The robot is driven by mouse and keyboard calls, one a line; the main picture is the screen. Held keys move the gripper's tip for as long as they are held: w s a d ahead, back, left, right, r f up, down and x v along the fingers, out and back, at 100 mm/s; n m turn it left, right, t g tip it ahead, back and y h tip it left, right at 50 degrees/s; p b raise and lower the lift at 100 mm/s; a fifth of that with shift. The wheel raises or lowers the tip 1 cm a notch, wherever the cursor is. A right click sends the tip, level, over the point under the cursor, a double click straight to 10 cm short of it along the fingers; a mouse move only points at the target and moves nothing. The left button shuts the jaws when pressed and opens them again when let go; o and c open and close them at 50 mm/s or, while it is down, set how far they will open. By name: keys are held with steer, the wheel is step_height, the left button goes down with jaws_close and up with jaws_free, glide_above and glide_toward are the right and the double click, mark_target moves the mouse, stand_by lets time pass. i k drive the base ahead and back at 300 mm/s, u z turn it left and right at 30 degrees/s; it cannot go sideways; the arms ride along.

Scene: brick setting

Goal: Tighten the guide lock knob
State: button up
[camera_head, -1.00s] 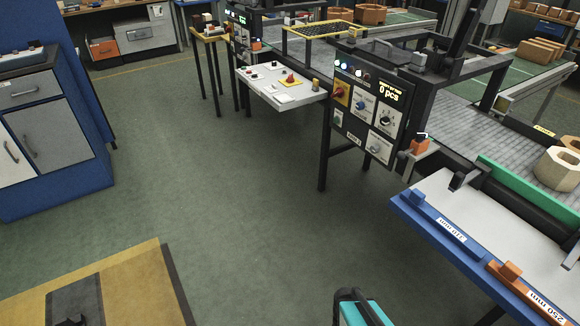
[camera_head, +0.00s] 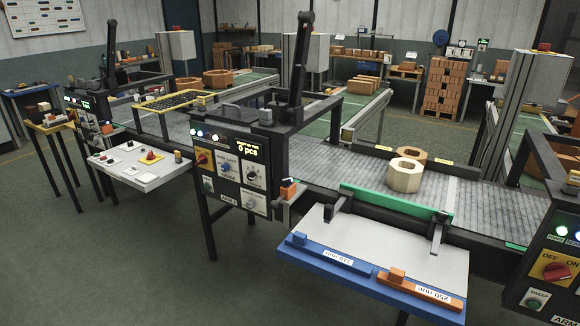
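A green guide rail (camera_head: 396,206) runs along the near edge of the conveyor, above a white shelf. A dark bracket with a black top (camera_head: 440,218) stands at its right part, and another dark bracket (camera_head: 330,211) at its left. An orange block-like part (camera_head: 289,187) sits on a small ledge left of the shelf. The control panel (camera_head: 229,185) carries a red knob (camera_head: 202,158) and several other knobs. I cannot tell which part is the guide lock knob; no label for it is readable. My gripper is not in view.
A blue gauge block (camera_head: 330,257) and an orange one (camera_head: 418,290) lie along the front edge of the white shelf (camera_head: 370,242). Octagonal bricks (camera_head: 401,176) stand on the conveyor (camera_head: 478,202). Another panel (camera_head: 556,268) stands at right. Floor is clear at lower left.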

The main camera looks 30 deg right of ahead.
mark_target(441, 215)
steer(key=u, duration=1.55)
steer(key=k, duration=0.1)
steer(key=z, duration=2.85)
steer(key=k, duration=0.5)
steer(key=u, duration=0.7)
steer(key=k, duration=0.45)
